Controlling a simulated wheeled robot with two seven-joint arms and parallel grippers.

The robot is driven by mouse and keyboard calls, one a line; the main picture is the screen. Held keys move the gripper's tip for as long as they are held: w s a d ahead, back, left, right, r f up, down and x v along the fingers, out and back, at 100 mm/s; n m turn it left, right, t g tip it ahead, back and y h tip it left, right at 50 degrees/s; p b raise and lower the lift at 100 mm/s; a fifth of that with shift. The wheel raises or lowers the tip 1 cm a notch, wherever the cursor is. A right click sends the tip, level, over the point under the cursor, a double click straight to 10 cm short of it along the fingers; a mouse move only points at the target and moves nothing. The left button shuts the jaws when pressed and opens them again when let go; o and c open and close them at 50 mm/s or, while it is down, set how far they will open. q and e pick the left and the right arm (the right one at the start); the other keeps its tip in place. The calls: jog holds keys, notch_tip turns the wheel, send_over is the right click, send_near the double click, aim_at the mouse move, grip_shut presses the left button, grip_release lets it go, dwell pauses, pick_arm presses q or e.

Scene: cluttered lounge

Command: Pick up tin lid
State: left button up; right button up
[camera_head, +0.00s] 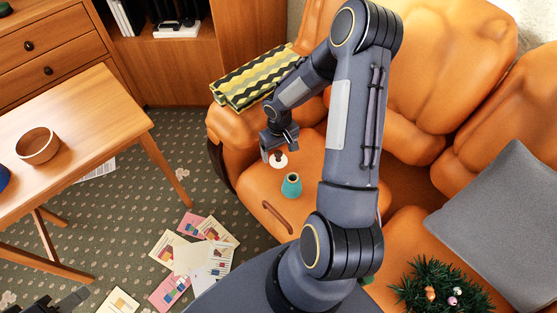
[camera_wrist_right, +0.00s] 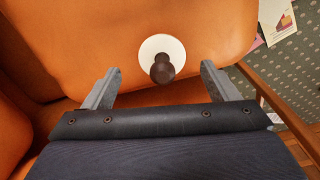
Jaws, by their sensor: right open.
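The tin lid (camera_head: 279,162) is a small white disc with a dark brown knob, lying on the orange sofa seat. It also shows in the right wrist view (camera_wrist_right: 148,46), with its knob toward the camera. My right gripper (camera_head: 279,151) is above the lid, fingers pointing down. In the wrist view the two fingers (camera_wrist_right: 160,70) are apart, the knob appearing between and slightly beyond their tips, with nothing held. My left gripper (camera_head: 62,300) shows only partly at the bottom left edge; its jaw state is unclear.
A teal vase-like pot (camera_head: 291,187) stands close to the lid on the seat, near a brown curved strap (camera_head: 277,217). A folded patterned blanket (camera_head: 250,78) lies on the sofa arm. A wooden table (camera_head: 90,130) with a bowl (camera_head: 37,146) stands left; papers (camera_head: 190,258) litter the carpet.

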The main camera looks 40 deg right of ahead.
aim_at(278, 152)
notch_tip(278, 152, down, 4)
jog(key=shift+w+a+r+b, duration=0.1)
jog(key=shift+r+b, duration=0.15)
jog(key=shift+b, duration=0.05)
jog(key=shift+c, duration=0.2)
jog(key=c, duration=1)
jog(key=shift+r, duration=0.2)
